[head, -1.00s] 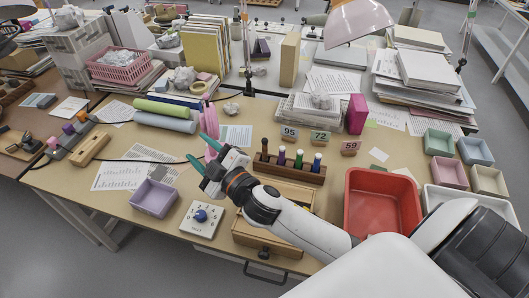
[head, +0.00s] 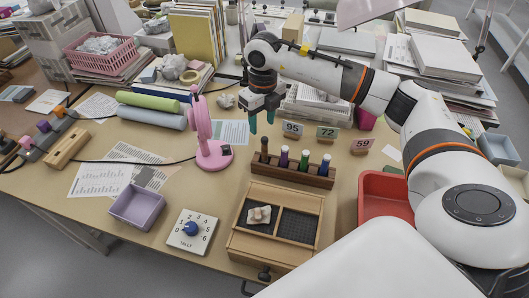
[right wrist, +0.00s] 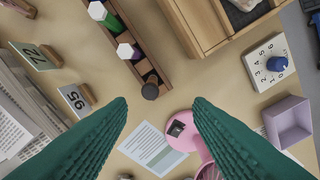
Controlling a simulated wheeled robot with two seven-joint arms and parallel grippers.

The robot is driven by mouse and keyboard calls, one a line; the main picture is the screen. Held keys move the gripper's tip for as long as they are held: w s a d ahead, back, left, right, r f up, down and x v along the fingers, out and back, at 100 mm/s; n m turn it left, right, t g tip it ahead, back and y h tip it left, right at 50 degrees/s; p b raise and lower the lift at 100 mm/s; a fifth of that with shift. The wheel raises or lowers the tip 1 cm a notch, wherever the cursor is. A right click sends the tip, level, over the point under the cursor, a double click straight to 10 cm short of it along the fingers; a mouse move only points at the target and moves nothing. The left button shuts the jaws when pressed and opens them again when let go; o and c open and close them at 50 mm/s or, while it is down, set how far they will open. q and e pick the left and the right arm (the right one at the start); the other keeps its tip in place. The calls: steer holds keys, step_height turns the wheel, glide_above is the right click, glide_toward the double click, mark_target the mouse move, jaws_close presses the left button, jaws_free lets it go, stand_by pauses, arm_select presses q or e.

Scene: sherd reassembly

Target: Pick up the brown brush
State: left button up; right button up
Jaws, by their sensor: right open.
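A wooden rack (head: 298,172) stands upright on the table and holds several upright tools. The brown brush (head: 264,148) appears to be the dark-topped one in the rack's leftmost slot. In the right wrist view its round dark end (right wrist: 150,91) shows at the end of the rack, near the middle of the picture. My right gripper (head: 268,117) is open and empty, above and behind the rack's left end, with its teal fingers pointing down. In the right wrist view the fingers (right wrist: 160,103) spread apart, with the brush beyond their tips. My left gripper is not in view.
Purple, green and blue-topped tools (head: 304,161) stand beside the brush. A pink lamp-like stand (head: 214,155) is close on the left. Number cards (head: 327,132) stand behind the rack. A wooden tray (head: 277,245) holding a sherd (head: 259,215) is in front; a red bin (head: 384,190) is right.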

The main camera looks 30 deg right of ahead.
mark_target(265, 147)
steer(key=shift+d+f, duration=0.35)
step_height(265, 147, down, 6)
steer(key=shift+r+p, duration=0.15)
steer(key=shift+p, duration=0.55)
step_height(265, 147, down, 4)
steer(key=shift+w+d+f+p, duration=0.1)
steer(key=shift+w+d+p, duration=0.05)
steer(key=shift+p, duration=0.55)
steer(key=shift+f, duration=0.5)
jaws_close()
